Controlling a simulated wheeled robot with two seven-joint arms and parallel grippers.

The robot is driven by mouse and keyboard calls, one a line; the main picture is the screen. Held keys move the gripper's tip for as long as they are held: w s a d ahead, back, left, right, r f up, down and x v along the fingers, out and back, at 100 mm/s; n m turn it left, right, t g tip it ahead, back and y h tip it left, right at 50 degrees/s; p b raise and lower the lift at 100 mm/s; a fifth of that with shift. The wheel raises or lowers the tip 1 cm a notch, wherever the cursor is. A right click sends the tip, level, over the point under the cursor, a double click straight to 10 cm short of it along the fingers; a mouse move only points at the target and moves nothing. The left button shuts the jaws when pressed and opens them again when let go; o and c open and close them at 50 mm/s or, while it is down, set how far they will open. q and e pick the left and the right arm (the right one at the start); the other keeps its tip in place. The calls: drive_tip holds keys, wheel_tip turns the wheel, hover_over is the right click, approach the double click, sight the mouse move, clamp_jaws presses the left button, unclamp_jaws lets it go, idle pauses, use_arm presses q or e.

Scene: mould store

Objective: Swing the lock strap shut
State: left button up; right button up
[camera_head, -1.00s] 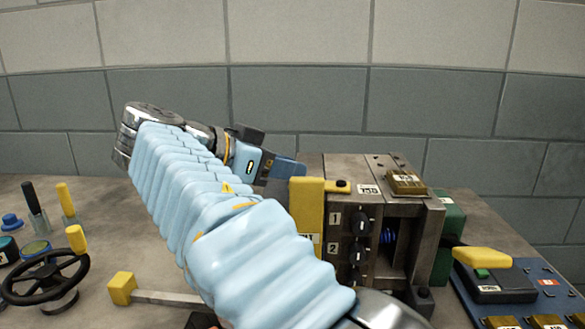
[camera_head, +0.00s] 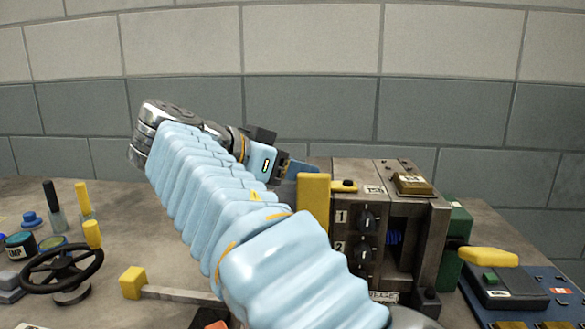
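The mould (camera_head: 375,225) is a grey steel block standing on the bench right of centre, with dials marked 1 and 2 on its front. A yellow strap (camera_head: 313,205) stands upright at its left front edge, with a short yellow tab and dark bolt (camera_head: 345,186) at its top. My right arm, in a pale blue sleeve, crosses the middle and hides the strap's lower part. My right gripper (camera_head: 298,170) is just behind and left of the strap's top. Its fingertips are partly hidden, so contact and opening cannot be told. My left gripper is out of view.
A black handwheel (camera_head: 62,277) and several knobs and levers stand at left. A brass block (camera_head: 412,184) sits on the mould. A blue panel (camera_head: 530,290) with a yellow-handled device is at right.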

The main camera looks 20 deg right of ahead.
drive_tip(key=shift+a+r, duration=0.1)
drive_tip(key=p+v, duration=0.2)
drive_tip(key=v, duration=1.1)
drive_tip(key=shift+s+a, duration=0.15)
drive_tip(key=shift+a, duration=0.15)
